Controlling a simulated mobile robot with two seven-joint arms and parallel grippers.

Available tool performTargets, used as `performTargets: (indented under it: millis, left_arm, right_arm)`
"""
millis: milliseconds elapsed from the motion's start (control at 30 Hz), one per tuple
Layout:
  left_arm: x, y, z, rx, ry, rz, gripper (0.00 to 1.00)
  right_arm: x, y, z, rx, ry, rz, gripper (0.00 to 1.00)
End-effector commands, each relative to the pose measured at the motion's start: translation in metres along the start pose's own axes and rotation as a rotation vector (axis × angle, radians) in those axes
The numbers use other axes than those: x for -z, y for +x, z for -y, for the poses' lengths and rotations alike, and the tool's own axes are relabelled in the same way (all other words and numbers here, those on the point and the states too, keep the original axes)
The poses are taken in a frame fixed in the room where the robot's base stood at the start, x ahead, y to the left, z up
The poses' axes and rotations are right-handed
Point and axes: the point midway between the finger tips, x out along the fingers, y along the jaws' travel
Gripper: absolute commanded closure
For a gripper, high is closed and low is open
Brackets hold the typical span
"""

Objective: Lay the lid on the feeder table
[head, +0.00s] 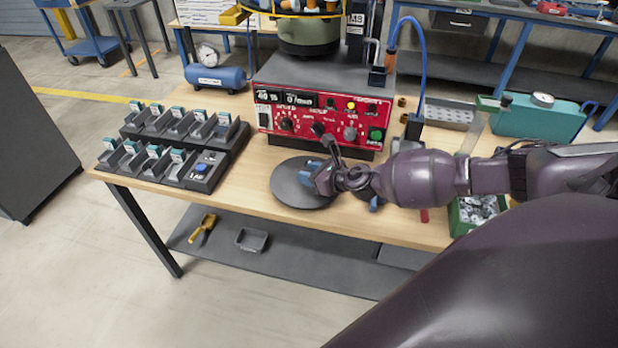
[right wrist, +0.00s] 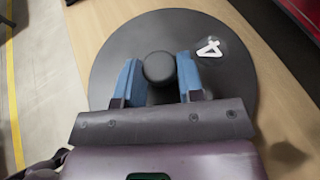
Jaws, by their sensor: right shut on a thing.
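The lid (head: 291,187) is a round, flat, dark grey disc over the wooden feeder table (head: 240,172), in front of the red control box. In the right wrist view the lid (right wrist: 125,50) shows a round black knob (right wrist: 159,68) at its middle and a white mark near its edge. My right gripper (head: 314,176) is at the lid's knob, with its blue fingers (right wrist: 160,78) on either side of the knob. The lid looks level and on or very close to the tabletop; I cannot tell if it touches. My left gripper is not in view.
The red control box (head: 320,121) stands right behind the lid. A black rack of small bins (head: 185,139) is on the left of the table. A green bin of parts (head: 478,212) and a teal box (head: 535,117) are on the right. Bare wood lies between rack and lid.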

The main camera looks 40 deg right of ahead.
Motion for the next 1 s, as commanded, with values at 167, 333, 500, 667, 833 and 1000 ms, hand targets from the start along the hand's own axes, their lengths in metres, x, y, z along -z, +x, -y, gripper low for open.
performTargets:
  millis: [167,333,500,667,833,1000]
  left_arm:
    - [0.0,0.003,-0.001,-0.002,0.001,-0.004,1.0]
    - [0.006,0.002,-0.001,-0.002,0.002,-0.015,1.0]
    - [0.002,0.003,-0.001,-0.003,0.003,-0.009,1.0]
    - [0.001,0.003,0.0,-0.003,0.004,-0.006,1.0]
    - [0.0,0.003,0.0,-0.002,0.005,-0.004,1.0]
    - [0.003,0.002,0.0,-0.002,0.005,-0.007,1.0]
  right_arm:
    - [0.01,0.004,0.0,0.0,0.0,-0.001,0.98]
    - [0.009,0.004,0.0,0.0,0.0,0.0,0.98]
    - [0.014,0.005,0.0,0.0,0.001,-0.002,0.63]
    - [0.013,0.005,0.0,0.0,0.0,-0.001,0.4]
    - [0.013,0.005,0.0,0.0,0.0,-0.001,0.4]
    - [0.009,0.003,0.0,0.0,-0.001,0.0,0.4]
